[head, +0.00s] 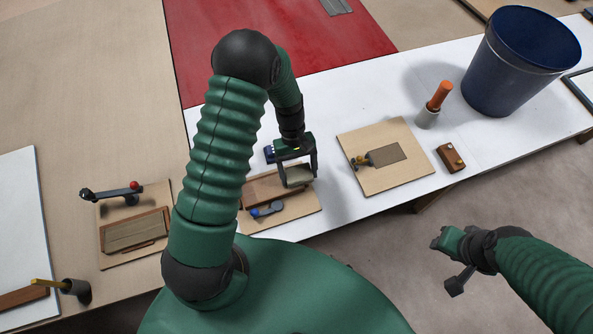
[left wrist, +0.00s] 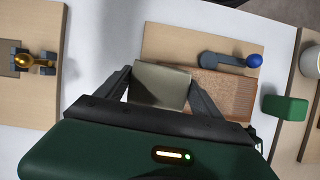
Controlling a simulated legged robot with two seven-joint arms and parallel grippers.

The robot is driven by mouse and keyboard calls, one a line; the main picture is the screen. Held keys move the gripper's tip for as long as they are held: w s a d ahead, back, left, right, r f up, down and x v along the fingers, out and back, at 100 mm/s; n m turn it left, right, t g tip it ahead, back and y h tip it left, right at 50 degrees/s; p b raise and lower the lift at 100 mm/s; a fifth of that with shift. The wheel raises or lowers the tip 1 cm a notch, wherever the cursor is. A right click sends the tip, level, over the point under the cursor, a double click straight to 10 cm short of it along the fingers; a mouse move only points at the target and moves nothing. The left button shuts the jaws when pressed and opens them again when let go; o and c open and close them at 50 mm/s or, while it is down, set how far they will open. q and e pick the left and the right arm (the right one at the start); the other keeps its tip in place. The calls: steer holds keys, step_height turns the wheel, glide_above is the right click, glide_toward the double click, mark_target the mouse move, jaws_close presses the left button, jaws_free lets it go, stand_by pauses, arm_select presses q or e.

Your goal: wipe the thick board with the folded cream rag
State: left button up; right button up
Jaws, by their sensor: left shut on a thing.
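My left gripper (head: 299,180) is shut on the folded cream rag (head: 298,175), which looks grey-olive here. In the left wrist view the rag (left wrist: 160,86) sits between the two dark fingers. A reddish-brown wooden board (head: 262,190), which seems to be the thick board, lies on a pale base beside a blue-knobbed clamp (head: 266,210). The board also shows in the left wrist view (left wrist: 225,94), partly behind the rag and a finger. I cannot tell whether the rag touches it. My right gripper (head: 450,265) hangs at the lower right, away from the table.
A yellow-knobbed clamp and grey plate (head: 387,154) sit on a base to the right. A blue bucket (head: 508,70), an orange-handled tool (head: 438,97) and a brown block (head: 451,158) stand beyond. A red-knobbed clamp (head: 118,192) and framed panel (head: 135,231) are at left.

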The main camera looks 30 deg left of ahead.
mark_target(299, 171)
arm_select(q)
steer(key=shift+w+d+r+p, duration=0.25)
steer(key=shift+r+p, duration=0.15)
steer(key=shift+r, duration=0.1)
steer(key=shift+w+d+r+p, duration=0.2)
steer(key=shift+r+p, duration=0.15)
steer(key=shift+r, duration=0.15)
steer(key=shift+s+r+p, duration=0.1)
steer(key=shift+r+p, duration=0.25)
steer(key=shift+s+a+r+p, duration=0.15)
steer(key=shift+a+r+p, duration=0.1)
steer(key=shift+r+p, duration=0.3)
steer(key=shift+s+a+r+p, duration=0.1)
steer(key=shift+a+r+p, duration=0.15)
steer(key=shift+r+p, duration=0.3)
steer(key=shift+a+r, duration=0.1)
steer(key=shift+r, duration=0.25)
steer(key=shift+w+r+p, duration=0.15)
steer(key=shift+r+p, duration=0.55)
steer(key=shift+p, duration=0.2)
steer(key=shift+d+r, duration=0.25)
steer(key=shift+d, duration=0.05)
steer(key=shift+d+r, duration=0.15)
steer(key=shift+r, duration=0.05)
arm_select(e)
steer(key=w+v, duration=0.1)
steer(key=v, duration=0.5)
steer(key=shift+w+d+r, duration=0.3)
steer(key=shift+d+r, duration=0.1)
steer(key=shift+a, duration=0.1)
